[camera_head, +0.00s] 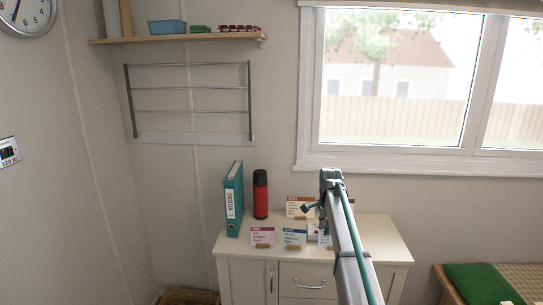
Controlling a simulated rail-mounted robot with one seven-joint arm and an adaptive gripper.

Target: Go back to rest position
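My arm reaches up from the bottom edge in the head view, in front of the cabinet's right half. A dark part at its far end, which looks like my gripper (310,208), shows small to the left of the arm, in front of the cards on the cabinet. The arm hides part of it. I cannot make out its fingers or whether they hold anything.
A white cabinet (240,247) holds a teal binder (234,200), a red flask (260,196) and several cards on stands (262,236). A wall rack (190,88), shelf (180,39) and window (395,90) are behind. A green cushion (484,283) lies on the right bench.

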